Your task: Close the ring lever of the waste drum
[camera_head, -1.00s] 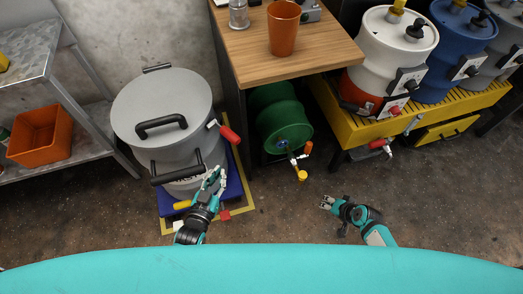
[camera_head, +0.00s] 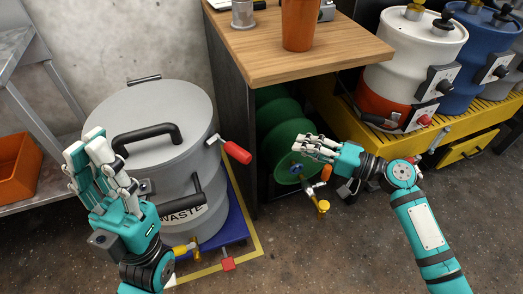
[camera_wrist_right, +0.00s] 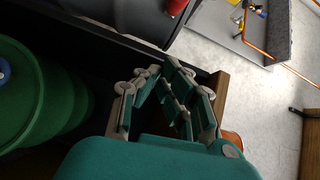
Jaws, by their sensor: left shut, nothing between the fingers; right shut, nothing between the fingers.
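The grey waste drum (camera_head: 190,170) stands upright on a blue base at the left, its round lid (camera_head: 185,105) on top. The ring lever (camera_head: 236,151), with a red grip, sticks outward from the drum's right side, apart from the wall. My left gripper (camera_head: 88,148) is shut and empty, in front of the drum's left side and hiding part of it. My right gripper (camera_head: 302,146) is shut and empty, to the right of the lever and apart from it, in front of the green drum. Its fingers (camera_wrist_right: 165,78) also show in the right wrist view.
A wooden table (camera_head: 300,55) with an orange cup (camera_head: 299,22) stands behind the lever. The green drum (camera_head: 283,140) with a tap (camera_head: 321,205) lies beneath it. White and blue drums stand on a yellow platform (camera_head: 455,120) at the right. Floor in front is open.

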